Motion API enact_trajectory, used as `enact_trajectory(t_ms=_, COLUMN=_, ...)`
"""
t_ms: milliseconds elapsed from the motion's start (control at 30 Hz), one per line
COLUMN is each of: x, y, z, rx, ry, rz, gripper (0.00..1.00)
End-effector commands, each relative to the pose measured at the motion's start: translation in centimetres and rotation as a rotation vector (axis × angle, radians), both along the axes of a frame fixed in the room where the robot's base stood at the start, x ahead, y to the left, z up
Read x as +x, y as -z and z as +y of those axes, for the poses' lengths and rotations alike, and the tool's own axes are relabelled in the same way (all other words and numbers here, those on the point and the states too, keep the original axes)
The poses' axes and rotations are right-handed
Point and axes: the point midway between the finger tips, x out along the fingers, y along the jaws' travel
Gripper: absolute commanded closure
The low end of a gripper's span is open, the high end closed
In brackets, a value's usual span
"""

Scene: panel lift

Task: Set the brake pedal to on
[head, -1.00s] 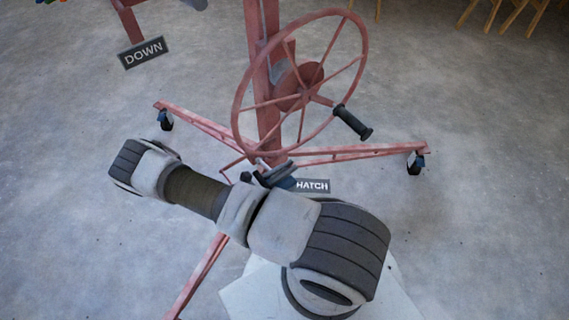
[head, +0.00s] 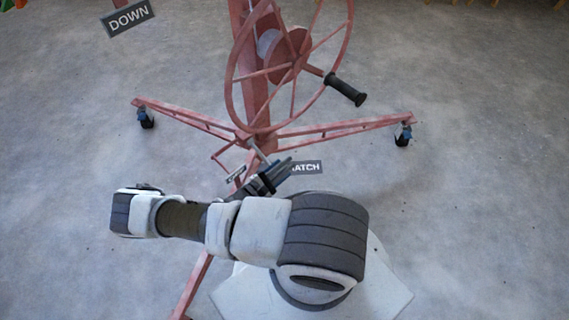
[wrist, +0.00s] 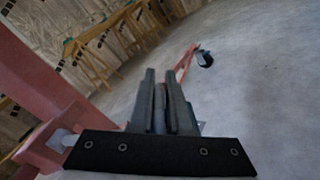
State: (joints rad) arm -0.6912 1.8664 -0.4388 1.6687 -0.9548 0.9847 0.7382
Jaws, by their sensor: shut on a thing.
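No part is plainly marked as the brake pedal. A small pale grey bar (head: 236,174) sits low on the red lift's frame (head: 255,85), just left of my gripper; I cannot tell whether it is the pedal. What that piece belongs to is hidden.
The red handwheel (head: 290,60) with its black handle (head: 346,89) stands above my gripper. Red legs with casters (head: 146,117) (head: 403,134) spread to both sides. A "DOWN" sign (head: 127,17) hangs upper left. The concrete floor at right is clear.

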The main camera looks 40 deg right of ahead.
Motion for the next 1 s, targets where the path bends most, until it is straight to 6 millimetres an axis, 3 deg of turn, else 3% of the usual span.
enact_trajectory(t_ms=667, x=0.54, y=1.04, z=0.33, rx=0.014, ry=-0.009, rz=-0.074, gripper=1.00)
enact_trajectory(t_ms=700, x=0.54, y=1.05, z=0.33, rx=0.014, ry=-0.009, rz=-0.074, gripper=0.83)
enact_trajectory(t_ms=833, x=0.46, y=1.03, z=0.27, rx=0.014, ry=-0.007, rz=-0.072, gripper=0.59)
enact_trajectory(t_ms=1000, x=0.27, y=0.98, z=0.16, rx=0.010, ry=-0.004, rz=-0.069, gripper=0.58)
